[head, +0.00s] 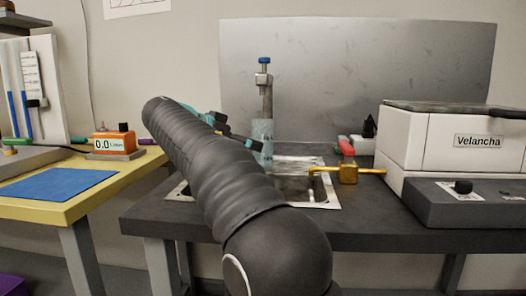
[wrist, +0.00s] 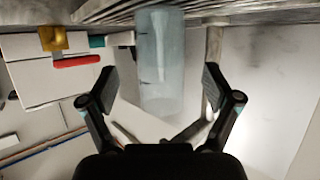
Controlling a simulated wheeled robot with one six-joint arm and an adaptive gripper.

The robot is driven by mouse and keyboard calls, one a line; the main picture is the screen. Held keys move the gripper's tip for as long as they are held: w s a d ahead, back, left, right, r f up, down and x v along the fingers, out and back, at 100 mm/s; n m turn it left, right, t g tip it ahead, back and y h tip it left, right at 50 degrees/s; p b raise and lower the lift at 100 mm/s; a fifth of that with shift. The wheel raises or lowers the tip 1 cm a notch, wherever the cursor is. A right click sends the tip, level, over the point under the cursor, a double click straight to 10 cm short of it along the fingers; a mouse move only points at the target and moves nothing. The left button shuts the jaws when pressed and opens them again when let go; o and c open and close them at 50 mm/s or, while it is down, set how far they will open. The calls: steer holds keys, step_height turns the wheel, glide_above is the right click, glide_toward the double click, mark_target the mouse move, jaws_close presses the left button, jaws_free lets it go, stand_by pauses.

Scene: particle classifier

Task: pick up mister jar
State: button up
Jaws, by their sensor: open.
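The mister jar (head: 262,133) is a pale blue, see-through cylinder standing upright at the dark bench's metal-framed sink area, just right of my arm in the head view. My gripper (head: 238,136) is beside it on the left, partly hidden behind my black arm. In the wrist view, which looks upside down, the jar (wrist: 162,62) appears between the two spread fingers of my gripper (wrist: 162,88). The fingers are open, with a gap to the jar on both sides. The jar's base meets the surface at the top of that picture.
A grey post with a blue knob (head: 264,75) rises directly above or behind the jar. A brass valve with a red handle (head: 347,160) is right of it, beside the white Velancha machine (head: 450,148). A metal panel (head: 400,65) stands behind. A yellow table (head: 100,190) is left.

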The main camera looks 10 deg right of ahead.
steer(key=shift+r+b+x, duration=0.2)
steer(key=shift+b+x, duration=0.1)
steer(key=shift+x, duration=2.7)
steer(key=c, duration=1.6)
steer(key=shift+o, duration=0.2)
steer(key=shift+r, duration=0.25)
